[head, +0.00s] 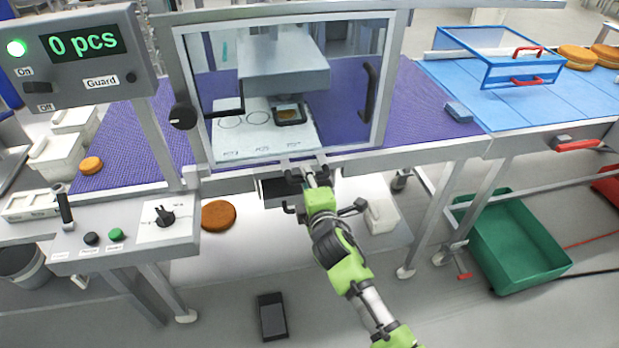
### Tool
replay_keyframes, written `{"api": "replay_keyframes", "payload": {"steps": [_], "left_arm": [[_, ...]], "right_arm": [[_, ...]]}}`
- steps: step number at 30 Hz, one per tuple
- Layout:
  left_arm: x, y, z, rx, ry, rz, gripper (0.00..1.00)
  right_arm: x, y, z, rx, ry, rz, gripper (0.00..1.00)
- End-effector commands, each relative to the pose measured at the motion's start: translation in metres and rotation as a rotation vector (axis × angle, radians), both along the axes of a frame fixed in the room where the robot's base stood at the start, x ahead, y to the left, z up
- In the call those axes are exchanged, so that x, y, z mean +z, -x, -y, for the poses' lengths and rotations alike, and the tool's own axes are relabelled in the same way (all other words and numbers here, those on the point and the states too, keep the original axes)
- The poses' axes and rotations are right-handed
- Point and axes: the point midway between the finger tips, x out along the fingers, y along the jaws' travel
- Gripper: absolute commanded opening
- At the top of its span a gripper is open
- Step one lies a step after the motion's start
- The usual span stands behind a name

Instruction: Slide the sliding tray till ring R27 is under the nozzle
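Behind the clear guard window lies a white plate (236,143), apparently the sliding tray. It bears two drawn rings, a left ring (230,122) and a middle ring (257,117). A dark square frame (290,121) sits at its right. Labels run along its front edge, too small to read surely, so I cannot tell which ring is R27. A grey head block (283,72) hangs above the right part; no separate nozzle tip is clear. My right gripper (305,168) is at the machine's front edge below the window; its grip is unclear. My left gripper is not in view.
The hinged guard (378,145) has a black handle (370,92). The display box (80,52) reads 0 pcs with a green lamp. A control panel (125,232) stands at left. A blue-framed clear cover (500,62) and a green crate (515,240) are at right.

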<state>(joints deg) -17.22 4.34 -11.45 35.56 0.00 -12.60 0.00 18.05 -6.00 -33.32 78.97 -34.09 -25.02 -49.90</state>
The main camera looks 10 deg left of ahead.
Motion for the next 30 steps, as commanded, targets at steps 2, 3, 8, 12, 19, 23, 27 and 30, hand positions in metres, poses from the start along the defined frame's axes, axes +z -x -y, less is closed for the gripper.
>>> {"api": "replay_keyframes", "payload": {"steps": [2,3,8,12,19,23,27,30], "left_arm": [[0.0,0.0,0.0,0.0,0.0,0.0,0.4],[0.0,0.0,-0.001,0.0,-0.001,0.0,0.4],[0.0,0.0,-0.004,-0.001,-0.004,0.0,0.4],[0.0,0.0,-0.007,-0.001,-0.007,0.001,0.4],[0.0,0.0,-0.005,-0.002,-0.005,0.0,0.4],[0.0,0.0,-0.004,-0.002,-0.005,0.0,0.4],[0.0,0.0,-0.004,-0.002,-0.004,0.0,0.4],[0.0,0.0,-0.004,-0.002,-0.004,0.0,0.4]], "right_arm": [[0.0,0.0,0.001,-0.001,0.0,0.001,0.29],[0.001,-0.001,0.001,-0.002,0.0,0.001,0.29],[0.001,-0.001,0.002,-0.003,0.001,0.002,0.29],[0.001,0.002,0.004,-0.004,0.001,0.001,0.29],[0.007,0.029,0.012,-0.002,0.002,0.003,0.29],[0.012,0.052,0.019,-0.002,0.001,0.001,0.29],[0.018,0.078,0.026,-0.002,0.001,0.001,0.29],[0.021,0.092,0.031,-0.001,0.001,0.001,0.29]]}}
